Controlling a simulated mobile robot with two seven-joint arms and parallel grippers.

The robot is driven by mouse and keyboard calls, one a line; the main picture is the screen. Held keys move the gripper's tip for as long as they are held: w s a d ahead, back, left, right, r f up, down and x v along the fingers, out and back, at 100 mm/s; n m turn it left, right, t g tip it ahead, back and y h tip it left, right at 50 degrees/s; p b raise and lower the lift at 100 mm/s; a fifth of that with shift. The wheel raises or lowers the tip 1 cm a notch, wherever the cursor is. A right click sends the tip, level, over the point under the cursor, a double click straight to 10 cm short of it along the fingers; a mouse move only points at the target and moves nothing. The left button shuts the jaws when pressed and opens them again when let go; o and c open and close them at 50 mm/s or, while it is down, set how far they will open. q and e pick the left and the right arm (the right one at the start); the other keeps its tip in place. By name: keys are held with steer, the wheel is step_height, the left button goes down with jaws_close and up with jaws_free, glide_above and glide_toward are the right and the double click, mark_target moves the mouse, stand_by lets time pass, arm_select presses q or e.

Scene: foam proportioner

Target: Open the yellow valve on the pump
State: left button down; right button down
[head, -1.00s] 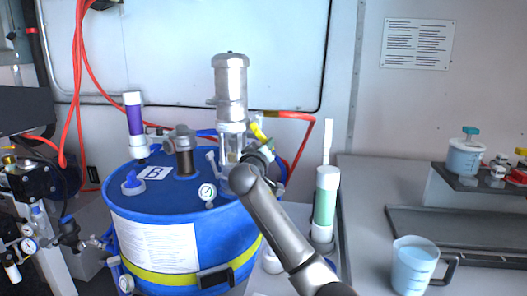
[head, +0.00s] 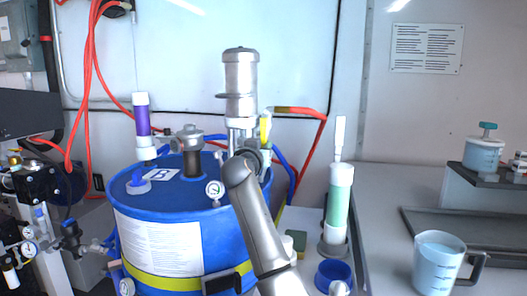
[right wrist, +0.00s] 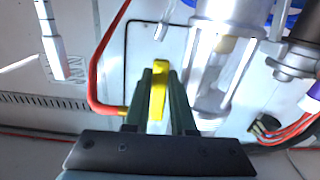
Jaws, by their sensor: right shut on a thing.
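The pump is a silver cylinder (head: 240,84) standing upright on top of the blue drum (head: 226,239). Its yellow valve handle (head: 265,130) shows at the pump's right side, near the red hose, and stands about upright. In the right wrist view the yellow handle (right wrist: 159,82) lies between the two dark fingers of my right gripper (right wrist: 160,95), which is shut on it. The pump's clear lower part (right wrist: 213,65) is beside the gripper in the right wrist view. My left gripper is not in view.
A red hose (head: 318,135) runs from beside the valve. A green-filled tube (head: 339,200) stands right of the drum. A blue bowl (head: 334,274) is in front of it. A jug (head: 438,262) stands on the grey counter (head: 385,200), whose left part is clear.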

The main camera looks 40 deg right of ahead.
steer(key=shift+a, duration=0.1)
steer(key=shift+w+m, duration=0.1)
steer(key=shift+m, duration=0.2)
steer(key=c, duration=0.7)
jaws_free()
steer(key=shift+c, duration=0.2)
